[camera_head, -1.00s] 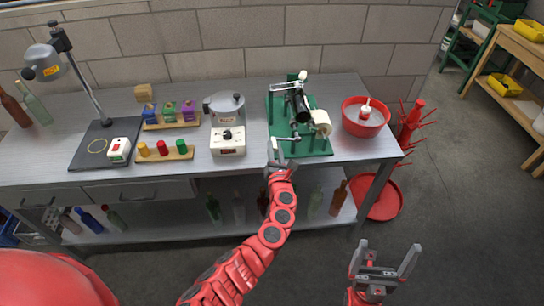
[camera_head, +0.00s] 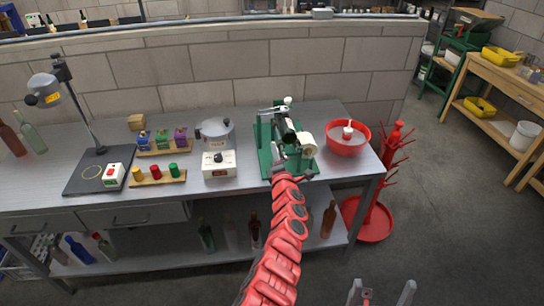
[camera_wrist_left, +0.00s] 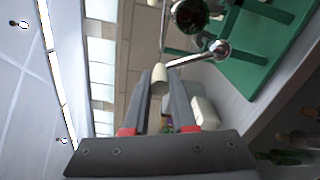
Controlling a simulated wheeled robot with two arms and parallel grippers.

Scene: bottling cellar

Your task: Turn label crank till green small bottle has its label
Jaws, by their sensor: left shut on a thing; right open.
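The green label machine (camera_head: 266,150) stands on the metal bench, with a white label roll (camera_head: 306,140) at its right side. A dark small bottle (camera_head: 286,131) lies in it; its round end also shows in the left wrist view (camera_wrist_left: 190,15). I cannot tell whether it bears a label. My left gripper (camera_head: 278,158) is at the machine's front. In the left wrist view its fingers (camera_wrist_left: 159,88) are shut on the cream crank handle (camera_wrist_left: 160,76), beside the crank's metal arm and ball (camera_wrist_left: 220,49). My right gripper (camera_head: 380,294) is open and empty at the bottom edge, partly cut off.
A red bowl (camera_head: 347,146) stands right of the machine. A white box (camera_head: 219,170) and a grey pot (camera_head: 216,135) stand left of it. Further left are stamp racks (camera_head: 158,180) and a lamp stand (camera_head: 98,170). A red bottle tree (camera_head: 392,150) stands beyond the bench's right end.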

